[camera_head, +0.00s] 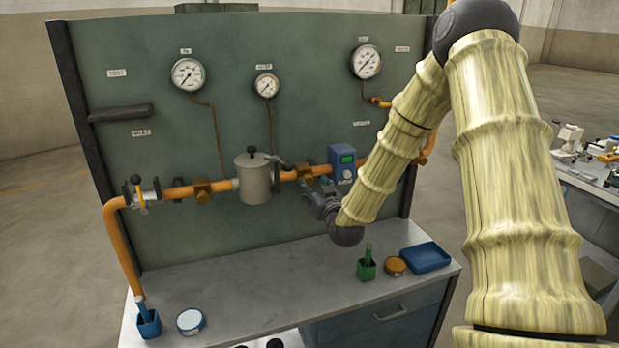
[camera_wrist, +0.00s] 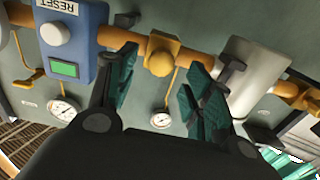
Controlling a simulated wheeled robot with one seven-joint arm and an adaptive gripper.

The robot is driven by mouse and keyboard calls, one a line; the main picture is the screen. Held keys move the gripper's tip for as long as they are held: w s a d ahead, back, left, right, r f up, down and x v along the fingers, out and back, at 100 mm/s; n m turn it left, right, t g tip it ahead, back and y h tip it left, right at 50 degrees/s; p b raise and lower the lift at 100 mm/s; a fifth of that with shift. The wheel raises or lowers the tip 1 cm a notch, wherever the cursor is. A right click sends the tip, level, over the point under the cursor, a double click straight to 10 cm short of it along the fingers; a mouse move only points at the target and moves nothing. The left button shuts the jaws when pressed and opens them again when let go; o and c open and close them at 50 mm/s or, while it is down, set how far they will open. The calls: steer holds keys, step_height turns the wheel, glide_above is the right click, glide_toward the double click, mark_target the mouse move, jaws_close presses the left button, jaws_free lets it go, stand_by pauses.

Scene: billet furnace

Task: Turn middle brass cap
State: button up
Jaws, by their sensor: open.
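The middle brass cap (camera_head: 305,172) is on the orange pipe between the grey canister (camera_head: 254,178) and the blue box (camera_head: 342,164). In the wrist view this cap (camera_wrist: 161,56) shows beyond and between my two fingertips. My gripper (camera_head: 318,188) is open and empty in front of the pipe, close to the cap. In the wrist view its teal-padded fingers (camera_wrist: 158,85) stand apart, with the cap in line with the gap. I cannot tell if either finger touches it. Another brass fitting (camera_head: 202,190) sits left of the canister.
In the wrist view the blue box (camera_wrist: 75,40) is close to the left finger and the canister (camera_wrist: 250,75) close to the right one. Gauges (camera_head: 188,74) hang on the panel. A green cup (camera_head: 366,270) and a blue tray (camera_head: 426,257) stand on the bench.

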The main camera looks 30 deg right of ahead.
mark_target(309, 181)
steer(key=shift+p+x, duration=0.6)
steer(key=shift+x, duration=1.65)
steer(key=c, duration=1)
